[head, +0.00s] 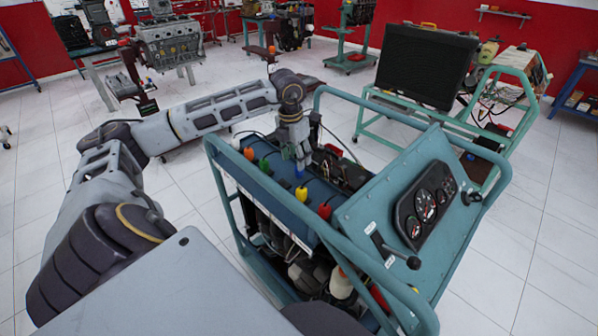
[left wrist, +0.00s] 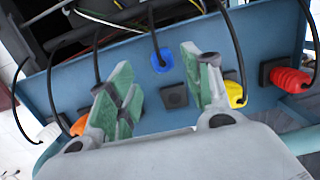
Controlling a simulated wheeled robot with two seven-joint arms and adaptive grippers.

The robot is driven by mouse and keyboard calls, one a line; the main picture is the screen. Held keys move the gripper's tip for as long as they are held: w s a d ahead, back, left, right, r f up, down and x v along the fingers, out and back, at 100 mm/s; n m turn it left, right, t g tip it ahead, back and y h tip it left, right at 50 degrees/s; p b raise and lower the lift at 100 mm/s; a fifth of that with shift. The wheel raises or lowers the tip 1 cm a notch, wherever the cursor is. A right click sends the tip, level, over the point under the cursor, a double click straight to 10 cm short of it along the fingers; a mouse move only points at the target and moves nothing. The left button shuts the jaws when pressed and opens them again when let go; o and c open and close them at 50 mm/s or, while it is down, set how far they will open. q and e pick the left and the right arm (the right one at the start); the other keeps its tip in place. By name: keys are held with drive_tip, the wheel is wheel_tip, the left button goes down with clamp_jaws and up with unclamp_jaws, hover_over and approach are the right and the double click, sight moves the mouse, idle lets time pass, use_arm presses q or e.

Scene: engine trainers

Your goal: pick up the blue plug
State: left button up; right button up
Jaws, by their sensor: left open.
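The blue plug (left wrist: 162,60) sits on the blue-grey panel in the left wrist view, with a black cable running up from it. In the head view a bit of blue (head: 300,173) shows just below my left gripper (head: 298,156), which hangs over the engine trainer. In the left wrist view the gripper (left wrist: 158,80) is open, its green-padded fingers apart and empty. The blue plug appears beyond the fingertips, between them; they do not appear to touch it. A black square socket (left wrist: 174,96) also shows between the fingers. My right gripper is not in view.
A yellow plug (left wrist: 236,93) is close by the right finger and a red plug (left wrist: 290,80) farther right. An orange plug (left wrist: 80,125) is at the left. Loose cables arch around the fingers. The trainer's tube frame (head: 262,190) and gauge panel (head: 425,200) stand close by.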

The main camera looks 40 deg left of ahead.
use_arm(q)
drive_tip(key=shift+f, duration=0.15)
use_arm(e)
drive_tip(key=shift+a, duration=0.8)
use_arm(q)
drive_tip(key=shift+w+d+f, duration=0.15)
drive_tip(key=shift+f, duration=0.75)
drive_tip(key=shift+w+d+f, duration=0.1)
drive_tip(key=shift+f, duration=0.75)
drive_tip(key=shift+w+f+p, duration=0.15)
drive_tip(key=shift+f+p, duration=0.15)
drive_tip(key=shift+f, duration=0.5)
drive_tip(key=c, duration=1)
drive_tip(key=shift+c, duration=0.2)
use_arm(e)
drive_tip(key=shift+s+d+r, duration=0.2)
drive_tip(key=shift+d+r, duration=0.05)
use_arm(q)
drive_tip(key=shift+r, duration=5.05)
use_arm(e)
drive_tip(key=shift+w+f, duration=0.1)
